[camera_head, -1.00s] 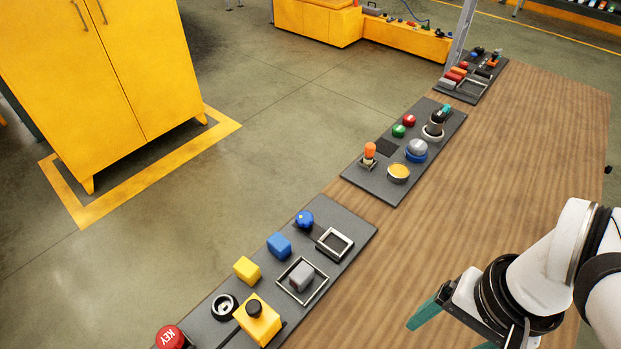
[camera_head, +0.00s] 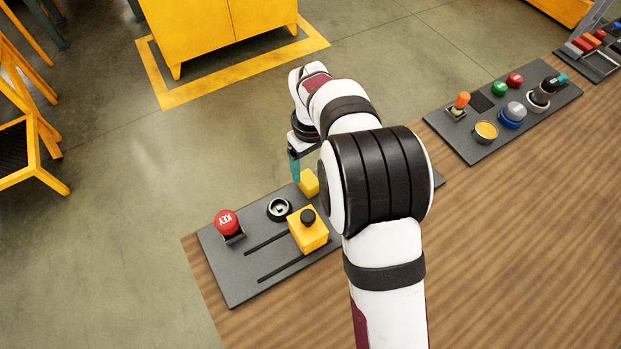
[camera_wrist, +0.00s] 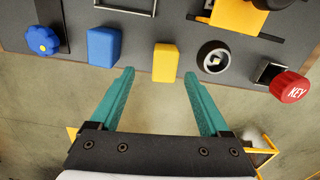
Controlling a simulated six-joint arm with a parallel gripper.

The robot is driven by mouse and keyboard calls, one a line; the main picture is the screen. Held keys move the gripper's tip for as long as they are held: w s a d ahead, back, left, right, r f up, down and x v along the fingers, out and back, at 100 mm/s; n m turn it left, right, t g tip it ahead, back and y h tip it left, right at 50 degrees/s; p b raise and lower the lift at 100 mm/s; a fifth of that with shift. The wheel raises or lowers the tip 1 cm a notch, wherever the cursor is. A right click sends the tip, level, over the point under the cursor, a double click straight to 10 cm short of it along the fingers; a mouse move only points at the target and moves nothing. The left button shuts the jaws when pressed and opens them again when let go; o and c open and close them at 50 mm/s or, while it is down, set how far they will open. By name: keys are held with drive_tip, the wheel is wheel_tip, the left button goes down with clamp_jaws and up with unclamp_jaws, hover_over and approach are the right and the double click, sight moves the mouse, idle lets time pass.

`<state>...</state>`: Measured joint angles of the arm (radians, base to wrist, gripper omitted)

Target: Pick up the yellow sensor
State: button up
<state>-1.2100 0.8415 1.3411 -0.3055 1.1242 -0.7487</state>
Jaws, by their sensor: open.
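The yellow sensor, a plain yellow block (camera_head: 309,183), sits at the far edge of the near panel, partly hidden behind my arm in the head view. In the wrist view the yellow block (camera_wrist: 166,62) shows whole, its lower end between my fingertips in the picture. My gripper (camera_wrist: 159,77) is open and empty, with a teal finger on either side and floor-coloured gaps between them and the block. In the head view only part of my gripper (camera_head: 295,169) shows, just left of the block. How far the tips are above it is unclear.
A blue block (camera_wrist: 104,46) stands left of the sensor in the wrist view, with a blue knob (camera_wrist: 42,40) beyond. A round black-and-silver socket (camera_wrist: 215,57) and red KEY button (camera_wrist: 291,86) stand right. A yellow box with a black knob (camera_head: 308,230) sits on slots.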

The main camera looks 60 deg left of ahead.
sight(307, 177)
drive_tip(key=f, duration=0.6)
drive_tip(key=shift+s+a, duration=0.3)
drive_tip(key=shift+s, duration=0.1)
drive_tip(key=shift+r, duration=0.1)
clamp_jaws()
